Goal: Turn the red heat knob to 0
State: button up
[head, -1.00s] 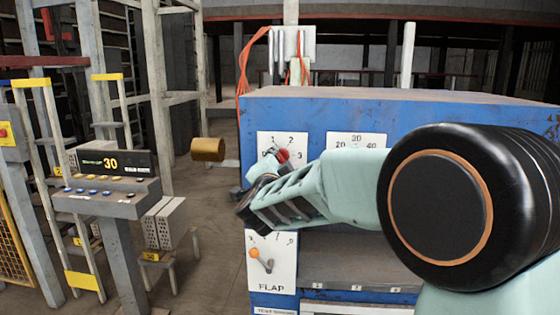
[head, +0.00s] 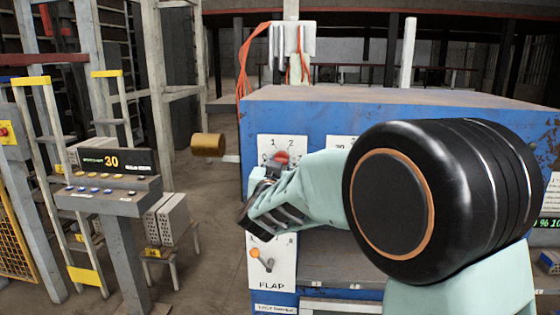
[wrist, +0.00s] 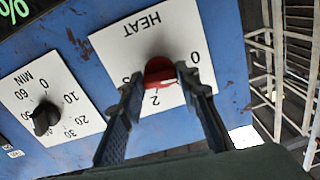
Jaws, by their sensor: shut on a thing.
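The red heat knob (wrist: 160,72) sits on a white plate marked HEAT (wrist: 140,38), upside down in the wrist view. My gripper (wrist: 161,78) has one finger on each side of the knob and is shut on it. The 0 shows right of the knob, the 2 below it and the 3 is partly covered at left. The 1 is hidden by a finger. The knob's lower part extends towards the 2 side; its exact setting is unclear. In the head view the knob (head: 282,158) shows above my gripper (head: 273,168), which covers much of the plate.
A black minutes knob (wrist: 46,118) is on a neighbouring plate. Below the heat plate, an orange-tipped lever sits on the FLAP plate (head: 275,277).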

jog(key=shift+r+n, duration=0.1)
jog(key=shift+n, duration=0.4)
jog(key=o, duration=1.2)
jog(key=shift+c, duration=0.2)
jog(key=s, duration=1.2)
jog(key=shift+a, duration=0.2)
